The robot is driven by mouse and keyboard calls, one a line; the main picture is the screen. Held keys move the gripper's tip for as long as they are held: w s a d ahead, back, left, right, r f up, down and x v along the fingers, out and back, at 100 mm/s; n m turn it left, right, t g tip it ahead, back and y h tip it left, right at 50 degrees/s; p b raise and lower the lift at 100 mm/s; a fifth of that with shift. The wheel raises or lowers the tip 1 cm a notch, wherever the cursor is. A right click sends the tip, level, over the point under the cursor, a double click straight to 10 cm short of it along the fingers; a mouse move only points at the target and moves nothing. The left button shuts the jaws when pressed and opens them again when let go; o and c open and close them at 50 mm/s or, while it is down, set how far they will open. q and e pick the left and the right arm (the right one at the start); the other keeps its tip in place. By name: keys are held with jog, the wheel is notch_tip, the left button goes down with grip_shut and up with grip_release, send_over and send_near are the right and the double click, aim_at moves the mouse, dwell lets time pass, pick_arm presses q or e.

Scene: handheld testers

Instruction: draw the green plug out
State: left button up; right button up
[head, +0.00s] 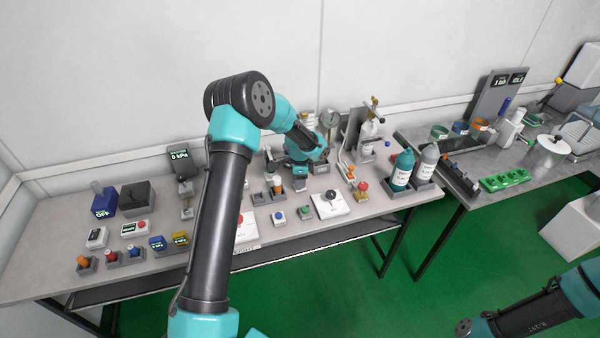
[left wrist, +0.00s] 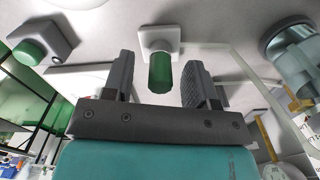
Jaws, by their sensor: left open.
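In the left wrist view a green plug (left wrist: 160,74) sticks out of a pale block (left wrist: 159,38). My left gripper (left wrist: 158,65) is open, with one finger on each side of the plug. Gaps show between the plug and both fingers, so it is not gripped. In the head view my left gripper (head: 300,172) is low over the back middle of the bench, partly covered by its own wrist. I cannot make out the plug there. My right arm shows at the lower right of the head view, but its gripper cannot be seen.
A grey block with a green end (left wrist: 28,52) stands left in the wrist view. A gauge (head: 330,120) stands behind the gripper; a teal bottle (head: 402,170) is to its right. A white box with a black knob (head: 331,203) is in front. Small testers crowd the bench.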

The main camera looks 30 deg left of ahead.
pick_arm(q)
jog(key=shift+c, duration=0.3)
grip_shut()
dwell(0.6)
